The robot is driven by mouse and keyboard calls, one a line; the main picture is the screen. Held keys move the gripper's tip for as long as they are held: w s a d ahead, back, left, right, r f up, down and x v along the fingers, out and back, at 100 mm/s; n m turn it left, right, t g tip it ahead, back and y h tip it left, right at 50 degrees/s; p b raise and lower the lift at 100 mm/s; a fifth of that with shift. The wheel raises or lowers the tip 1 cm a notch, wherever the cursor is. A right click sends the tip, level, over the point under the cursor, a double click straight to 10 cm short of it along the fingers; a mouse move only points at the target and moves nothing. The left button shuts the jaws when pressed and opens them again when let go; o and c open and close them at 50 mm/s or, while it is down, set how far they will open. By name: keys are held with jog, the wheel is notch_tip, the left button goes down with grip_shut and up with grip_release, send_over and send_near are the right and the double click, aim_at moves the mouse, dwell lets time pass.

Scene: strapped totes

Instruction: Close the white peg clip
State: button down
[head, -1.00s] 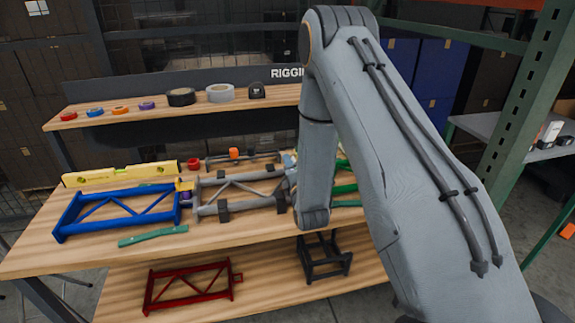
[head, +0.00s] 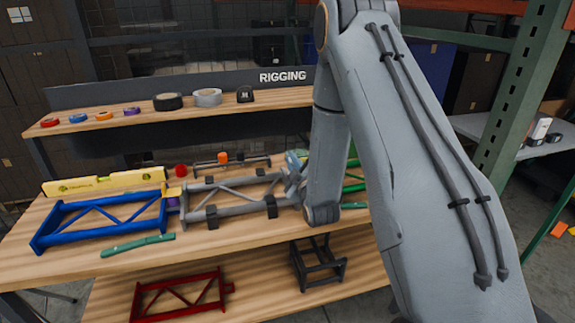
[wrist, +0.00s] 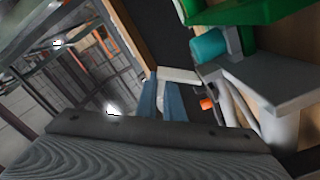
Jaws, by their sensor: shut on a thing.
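In the wrist view, my gripper (wrist: 161,92) has its two blue-grey fingers close together. A small white piece (wrist: 180,76), which looks like part of the white peg clip, lies at the fingertips, and the fingers are shut on it. Its far end reaches toward a grey bracket (wrist: 268,82); whether the clip is latched cannot be told. A teal cylinder (wrist: 208,45) and a green frame part (wrist: 232,12) are just beyond. In the head view, my gripper (head: 294,180) is partly hidden by my arm, at the right end of the grey truss (head: 232,182).
A blue truss (head: 98,224) joins the grey one at left, with a yellow level (head: 104,182) behind it. A green strip (head: 138,245) lies in front. A green truss (head: 354,188) is partly behind my arm. Tape rolls (head: 207,97) stand on the upper shelf.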

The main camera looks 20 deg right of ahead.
jog(key=d+m+b, duration=0.1)
jog(key=m, duration=0.1)
jog(key=d+f+m, duration=0.1)
jog(key=m, duration=0.1)
jog(key=shift+m+b, duration=0.3)
jog(key=shift+b, duration=0.1)
jog(key=shift+d+f+m+b, duration=0.25)
jog(key=shift+m+b, duration=0.05)
jog(key=shift+m, duration=0.45)
jog(key=shift+d+f+m+b, duration=0.3)
jog(key=shift+m, duration=0.5)
jog(key=shift+d+f+m+b, duration=0.25)
jog(key=shift+m+b, duration=0.05)
jog(key=shift+m, duration=0.45)
jog(key=c, duration=1.9)
grip_release()
jog(key=shift+o, duration=0.2)
jog(key=shift+s, duration=0.1)
jog(key=s+b, duration=0.1)
jog(key=s, duration=0.6)
jog(key=shift+s, duration=0.35)
